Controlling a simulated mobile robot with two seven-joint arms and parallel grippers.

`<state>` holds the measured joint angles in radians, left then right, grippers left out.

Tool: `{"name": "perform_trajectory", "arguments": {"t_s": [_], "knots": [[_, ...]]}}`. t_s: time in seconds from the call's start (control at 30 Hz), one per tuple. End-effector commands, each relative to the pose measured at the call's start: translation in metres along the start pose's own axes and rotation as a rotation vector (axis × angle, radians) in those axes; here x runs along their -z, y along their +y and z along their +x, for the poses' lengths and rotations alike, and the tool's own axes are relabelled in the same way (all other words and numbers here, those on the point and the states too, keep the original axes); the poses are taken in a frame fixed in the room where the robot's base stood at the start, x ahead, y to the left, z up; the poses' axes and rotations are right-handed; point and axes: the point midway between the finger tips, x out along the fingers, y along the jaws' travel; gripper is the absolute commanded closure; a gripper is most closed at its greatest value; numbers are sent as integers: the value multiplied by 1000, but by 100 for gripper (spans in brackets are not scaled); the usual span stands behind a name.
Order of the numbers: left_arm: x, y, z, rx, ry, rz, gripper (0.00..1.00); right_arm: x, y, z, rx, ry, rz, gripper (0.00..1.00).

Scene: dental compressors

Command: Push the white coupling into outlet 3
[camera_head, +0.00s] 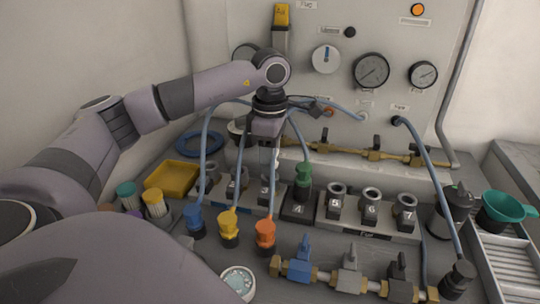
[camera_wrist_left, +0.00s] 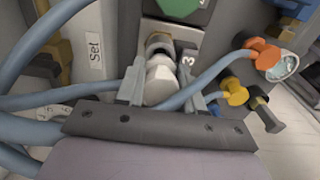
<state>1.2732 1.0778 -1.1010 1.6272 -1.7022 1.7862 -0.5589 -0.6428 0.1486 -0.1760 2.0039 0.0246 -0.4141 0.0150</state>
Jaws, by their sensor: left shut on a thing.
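My left gripper (camera_head: 268,152) points down over the row of outlets and is shut on the white coupling, which shows in the left wrist view (camera_wrist_left: 160,82) between the two fingers. In the head view the gripper mostly hides the coupling. My right gripper is not in view.
A green coupling (camera_head: 303,175) stands in outlet 4, right of the gripper. Blue (camera_head: 194,218), yellow (camera_head: 229,227) and orange (camera_head: 265,233) couplings stand in front with hoses. Outlets 5 (camera_head: 336,195), 6 (camera_head: 371,200) and 7 (camera_head: 405,206) are empty. Blue hoses pass close around the gripper.

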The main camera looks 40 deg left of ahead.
Motion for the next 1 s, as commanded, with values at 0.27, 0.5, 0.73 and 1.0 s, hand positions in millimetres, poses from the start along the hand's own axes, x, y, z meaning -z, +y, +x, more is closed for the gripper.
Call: {"name": "perform_trajectory", "arguments": {"t_s": [0.27, 0.5, 0.73, 1.0], "knots": [[0, 0, 8, 0, 0, 0, 94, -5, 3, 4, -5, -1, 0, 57], [0, 0, 17, 1, 0, 0, 94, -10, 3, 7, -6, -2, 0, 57], [0, 0, 25, 0, 0, 0, 94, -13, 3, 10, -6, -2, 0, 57], [0, 0, 20, 0, 0, 0, 94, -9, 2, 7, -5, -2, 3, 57]]}}
